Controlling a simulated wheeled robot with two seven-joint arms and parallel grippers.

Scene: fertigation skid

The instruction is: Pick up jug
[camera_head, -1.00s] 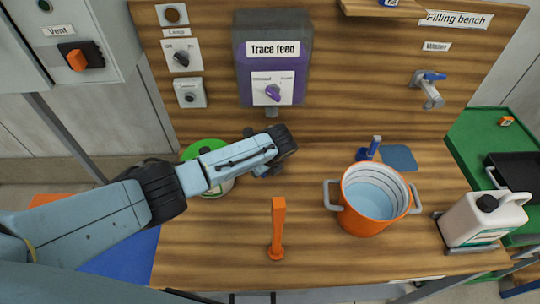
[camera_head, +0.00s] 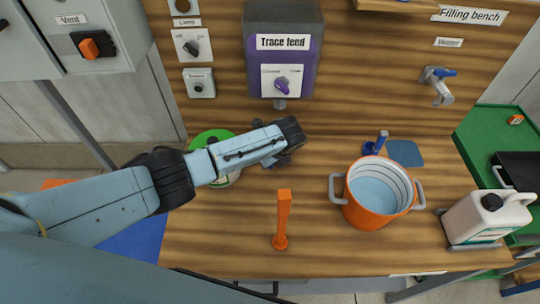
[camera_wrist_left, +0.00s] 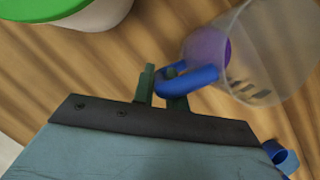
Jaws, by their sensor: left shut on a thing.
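The jug (camera_wrist_left: 262,52) is clear with a blue handle (camera_wrist_left: 190,79), and something purple shows at its closed end. In the left wrist view it is at the upper right, lying tilted in the picture. My left gripper (camera_wrist_left: 165,88) is shut on the jug's handle, with its two dark green fingers at the handle's loop. In the head view my left gripper (camera_head: 283,160) is over the bench below the Trace feed box, and my wrist hides most of the jug. I cannot tell whether the jug touches the bench. My right gripper is not in view.
A green-lidded white tub (camera_head: 213,137) is close by my left forearm. An orange upright post (camera_head: 283,220) stands in front.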

